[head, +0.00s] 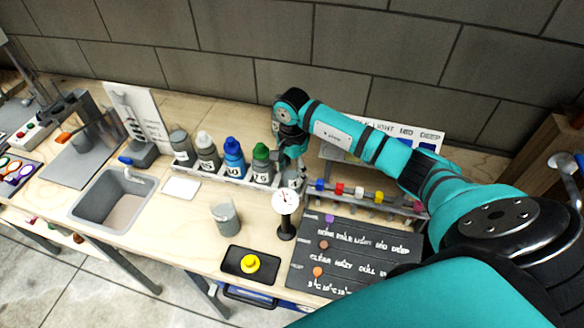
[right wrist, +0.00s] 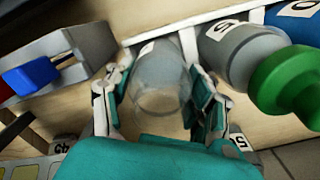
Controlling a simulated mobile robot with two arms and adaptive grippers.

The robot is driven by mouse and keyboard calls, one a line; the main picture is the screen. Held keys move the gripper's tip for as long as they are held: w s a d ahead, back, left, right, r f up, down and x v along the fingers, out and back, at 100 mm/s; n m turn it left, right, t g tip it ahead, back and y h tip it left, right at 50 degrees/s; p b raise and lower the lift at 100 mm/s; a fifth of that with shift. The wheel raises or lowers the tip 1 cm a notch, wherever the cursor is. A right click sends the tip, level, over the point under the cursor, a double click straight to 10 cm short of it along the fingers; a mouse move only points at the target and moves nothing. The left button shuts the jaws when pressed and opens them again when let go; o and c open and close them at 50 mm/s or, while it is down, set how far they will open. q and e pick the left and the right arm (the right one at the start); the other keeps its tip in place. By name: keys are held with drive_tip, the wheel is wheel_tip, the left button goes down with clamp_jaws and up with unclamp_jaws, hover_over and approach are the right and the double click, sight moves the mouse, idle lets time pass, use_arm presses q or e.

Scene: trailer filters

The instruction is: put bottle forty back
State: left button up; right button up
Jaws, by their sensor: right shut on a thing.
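My right gripper (head: 291,160) is at the right end of the bottle row, pointing down. It is shut on a clear grey bottle (right wrist: 160,75), which stands between the fingers in the right wrist view. Its pale label shows at its upper edge, but I cannot read the number. In the head view the gripper mostly hides this bottle. My left gripper is not in view.
A dial gauge (head: 285,203) on a black stand is just in front of the gripper. A grey cup (head: 225,217) stands on the open bench. A black tray with a yellow knob (head: 250,263) and a dark lettered board (head: 345,252) lie in front. A sink (head: 113,199) is left.

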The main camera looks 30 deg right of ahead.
drive_tip(key=shift+f, duration=0.2)
drive_tip(key=o, duration=1.3)
drive_tip(key=shift+r, duration=0.1)
drive_tip(key=shift+r, duration=0.4)
wheel_tip(320, 180, up, 12)
drive_tip(key=b, duration=0.3)
drive_tip(key=shift+f, duration=0.25)
